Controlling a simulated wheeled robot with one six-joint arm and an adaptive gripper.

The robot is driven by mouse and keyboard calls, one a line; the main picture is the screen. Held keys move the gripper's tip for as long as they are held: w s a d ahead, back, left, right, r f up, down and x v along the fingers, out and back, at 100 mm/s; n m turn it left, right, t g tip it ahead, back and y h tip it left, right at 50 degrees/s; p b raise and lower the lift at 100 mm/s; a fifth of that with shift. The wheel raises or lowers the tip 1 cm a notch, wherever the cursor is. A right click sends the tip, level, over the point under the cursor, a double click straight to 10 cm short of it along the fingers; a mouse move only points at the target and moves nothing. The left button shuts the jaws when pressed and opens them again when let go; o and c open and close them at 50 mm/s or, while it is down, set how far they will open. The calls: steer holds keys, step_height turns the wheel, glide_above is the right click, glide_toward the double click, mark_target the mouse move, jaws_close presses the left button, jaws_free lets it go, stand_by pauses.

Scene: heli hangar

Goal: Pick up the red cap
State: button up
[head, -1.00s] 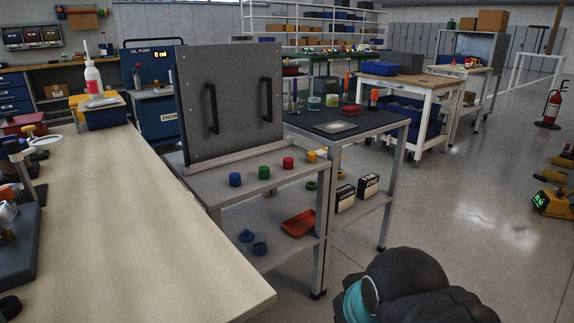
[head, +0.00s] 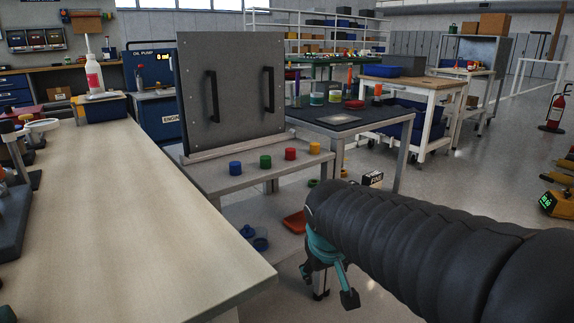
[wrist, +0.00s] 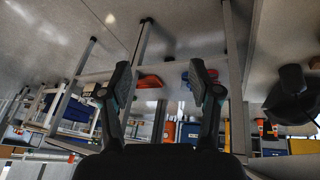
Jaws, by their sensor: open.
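The red cap (head: 290,153) stands on the upper shelf of the grey cart (head: 228,178). It is in a row with a blue cap (head: 235,167), a green cap (head: 265,161) and an orange-yellow cap (head: 314,148). My gripper (head: 334,290) is in front of the cart, lower and to the right of the red cap, apart from it. In the wrist view, the two fingers of my gripper (wrist: 160,85) are spread with nothing between them. I cannot make out the red cap in the wrist view.
A grey panel with two black handles (head: 230,92) stands behind the caps. A long pale bench (head: 110,220) fills the left. A red tray (head: 295,221) and blue pieces (head: 255,236) are on the cart's lower shelf. A dark-topped table (head: 350,122) adjoins the right.

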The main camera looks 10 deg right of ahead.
steer(key=w+t+h+b, duration=0.2)
steer(key=w+b, duration=0.1)
steer(key=w, duration=1.1)
steer(key=m+t, duration=0.4)
steer(key=t, duration=0.2)
glide_toward(290, 151)
steer(key=x, duration=0.6)
steer(key=shift+w+d+f, duration=0.1)
steer(key=shift+d, duration=0.1)
steer(key=shift+p+x, duration=0.6)
steer(key=shift+x, duration=2.15)
steer(key=shift+a, duration=0.2)
steer(key=c, duration=0.9)
